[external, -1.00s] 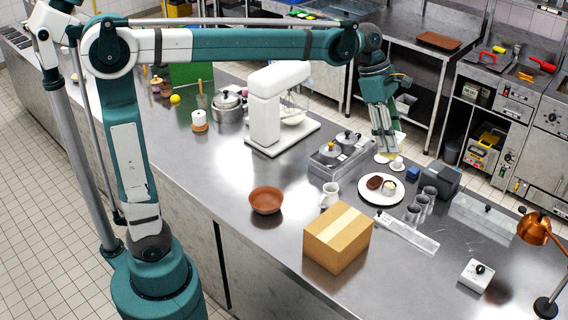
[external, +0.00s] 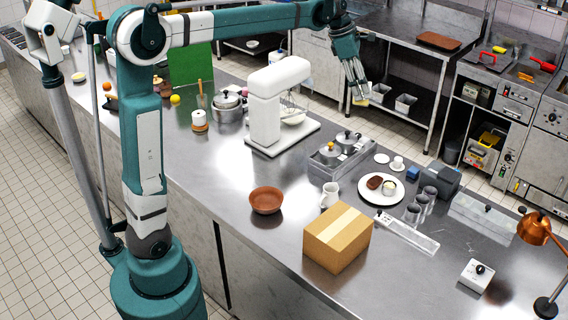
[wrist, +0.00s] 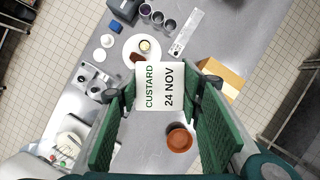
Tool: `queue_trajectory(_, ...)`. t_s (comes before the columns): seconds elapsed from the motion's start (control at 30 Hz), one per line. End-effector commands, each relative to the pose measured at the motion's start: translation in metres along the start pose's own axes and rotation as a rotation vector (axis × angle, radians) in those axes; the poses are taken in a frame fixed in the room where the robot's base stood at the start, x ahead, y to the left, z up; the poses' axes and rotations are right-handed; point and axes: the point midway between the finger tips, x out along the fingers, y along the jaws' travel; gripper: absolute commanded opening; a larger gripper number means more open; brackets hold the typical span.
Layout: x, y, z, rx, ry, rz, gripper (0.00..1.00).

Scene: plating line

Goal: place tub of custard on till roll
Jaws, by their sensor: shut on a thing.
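My gripper (external: 359,92) is raised above the counter near its far edge, in front of the back bench. In the wrist view its green fingers (wrist: 162,95) are shut on the tub of custard (wrist: 161,86), whose white top reads "CUSTARD 24 NOV". In the external view only a small pale yellow part of the tub (external: 361,102) shows below the fingers.
The tall white mixer (external: 265,108) stands between my gripper and the roll. Metal pots (external: 229,105) stand close to the roll's right. A cardboard box (external: 337,238), brown bowl (external: 266,200) and plate of food (external: 368,194) occupy the nearer counter. Counter left of the bowl is clear.

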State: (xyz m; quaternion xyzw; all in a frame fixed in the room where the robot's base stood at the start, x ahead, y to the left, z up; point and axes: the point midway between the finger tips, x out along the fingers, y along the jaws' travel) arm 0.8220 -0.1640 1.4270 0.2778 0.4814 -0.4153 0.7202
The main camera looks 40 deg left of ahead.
Motion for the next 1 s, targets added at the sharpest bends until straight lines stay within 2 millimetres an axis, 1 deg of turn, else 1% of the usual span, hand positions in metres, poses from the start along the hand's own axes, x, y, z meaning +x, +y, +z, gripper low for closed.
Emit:
queue_trajectory(0.03,-0.004,0.014,-0.009,-0.02,0.0,0.008,0.22)
queue_trajectory(0.1,-0.01,0.032,-0.02,-0.044,0.0,0.018,0.22)
queue_trajectory(0.27,-0.022,0.07,-0.048,-0.099,0.0,0.041,0.22)
queue_trajectory(0.4,-0.033,0.103,-0.074,-0.148,0.0,0.062,0.22)
queue_trajectory(0.67,-0.056,0.16,-0.128,-0.24,0.0,0.099,0.22)
queue_trajectory(0.87,-0.074,0.2,-0.174,-0.31,0.0,0.128,0.22)
queue_trajectory(1.0,-0.088,0.227,-0.209,-0.359,0.0,0.148,0.22)
